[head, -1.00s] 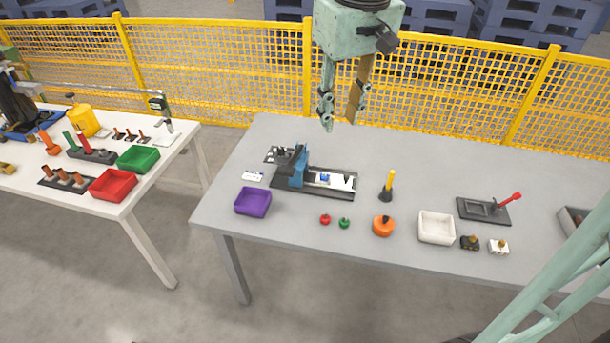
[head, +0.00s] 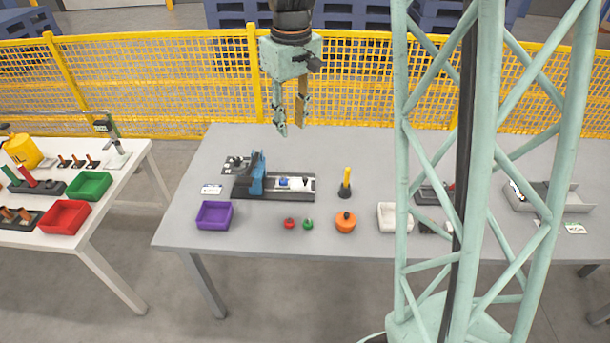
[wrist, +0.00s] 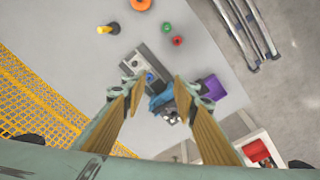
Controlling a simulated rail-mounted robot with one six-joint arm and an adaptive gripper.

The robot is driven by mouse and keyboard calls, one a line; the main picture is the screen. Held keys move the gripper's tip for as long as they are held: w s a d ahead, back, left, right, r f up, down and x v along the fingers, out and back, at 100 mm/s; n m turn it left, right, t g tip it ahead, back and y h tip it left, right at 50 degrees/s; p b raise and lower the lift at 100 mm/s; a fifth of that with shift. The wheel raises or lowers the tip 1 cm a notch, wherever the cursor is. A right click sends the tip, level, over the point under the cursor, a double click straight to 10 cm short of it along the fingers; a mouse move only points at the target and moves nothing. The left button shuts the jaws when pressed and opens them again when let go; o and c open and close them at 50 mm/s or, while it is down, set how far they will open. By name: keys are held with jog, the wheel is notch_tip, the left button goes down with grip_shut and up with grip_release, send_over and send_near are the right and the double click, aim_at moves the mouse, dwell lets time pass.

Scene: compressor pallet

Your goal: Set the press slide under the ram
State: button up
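The press is a blue upright frame (head: 258,174) on a dark base (head: 240,190) on the grey table. The press slide (head: 297,184), a light plate with a small blue piece on it, lies on the track to the right of the blue frame, not beneath it. In the wrist view the slide (wrist: 134,62) and the blue press frame (wrist: 160,101) show beyond and between my fingers. My gripper (head: 290,127) is open and empty, pointing down, high above the table behind the press. It also shows open in the wrist view (wrist: 158,88).
A purple tray (head: 215,215) stands in front of the press. Red (head: 290,223) and green (head: 308,224) knobs, an orange round part (head: 346,222) and a yellow-handled tool (head: 346,184) stand nearby. A yellow mesh fence (head: 190,85) runs behind the table.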

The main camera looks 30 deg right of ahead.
jog(key=w+d+f+p, duration=0.1)
jog(key=w+d+f, duration=0.45)
jog(key=f, duration=0.35)
jog(key=g+p, duration=0.1)
jog(key=p, duration=0.1)
send_over(305, 178)
notch_tip(305, 178, down, 10)
jog(key=shift+r+n, duration=0.1)
jog(key=shift+n, duration=0.2)
jog(key=shift+f, duration=6.85)
jog(key=shift+c, duration=0.4)
grip_shut()
